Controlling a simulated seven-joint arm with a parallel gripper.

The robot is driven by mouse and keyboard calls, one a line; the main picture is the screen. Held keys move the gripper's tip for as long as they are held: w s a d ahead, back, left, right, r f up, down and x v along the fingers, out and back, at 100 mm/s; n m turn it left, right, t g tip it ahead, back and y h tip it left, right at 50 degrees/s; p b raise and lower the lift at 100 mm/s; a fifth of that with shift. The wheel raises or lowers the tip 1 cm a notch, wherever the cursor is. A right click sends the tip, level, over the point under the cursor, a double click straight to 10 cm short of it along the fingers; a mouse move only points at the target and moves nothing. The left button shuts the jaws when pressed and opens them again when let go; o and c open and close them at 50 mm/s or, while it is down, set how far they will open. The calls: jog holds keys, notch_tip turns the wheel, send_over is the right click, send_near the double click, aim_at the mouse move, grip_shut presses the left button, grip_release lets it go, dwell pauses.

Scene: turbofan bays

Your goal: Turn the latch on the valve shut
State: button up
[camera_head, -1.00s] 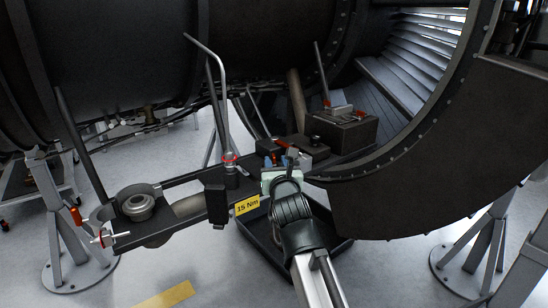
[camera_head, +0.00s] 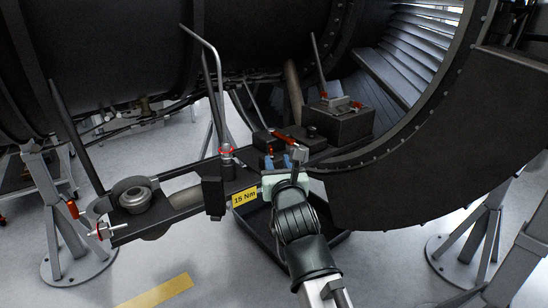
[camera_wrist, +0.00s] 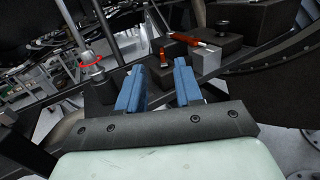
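A red-handled lever (camera_head: 285,138), which looks like the latch, lies beside a small grey metal block (camera_head: 299,155) on the dark bracket. In the wrist view the red lever (camera_wrist: 188,39) runs diagonally towards the grey block (camera_wrist: 207,60), beyond my fingertips. I cannot tell for sure which part is the valve, or whether the latch is shut. My gripper (camera_head: 279,161) has two blue fingers, parted and with nothing visible between them. In the wrist view my gripper (camera_wrist: 159,76) points at the bracket, just short of the lever; contact is not visible.
An upright bent rod rises from a red-ringed fitting (camera_head: 226,152) left of my gripper. A yellow "15 Nm" label (camera_head: 244,197) is on the bracket's front. A dark box (camera_head: 340,123) stands behind right. The large curved engine casing (camera_head: 430,150) closes off the right.

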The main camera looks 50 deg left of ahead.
notch_tip(320, 180, up, 19)
jog(key=s+d+n+t+y, duration=0.2)
jog(key=n+y, duration=0.3)
jog(key=n, duration=0.8)
jog(key=n+g+h, duration=0.4)
jog(key=n+h, duration=0.5)
jog(key=n, duration=1.4)
send_near(271, 148)
jog(key=x, duration=0.9)
jog(key=shift+a, duration=0.1)
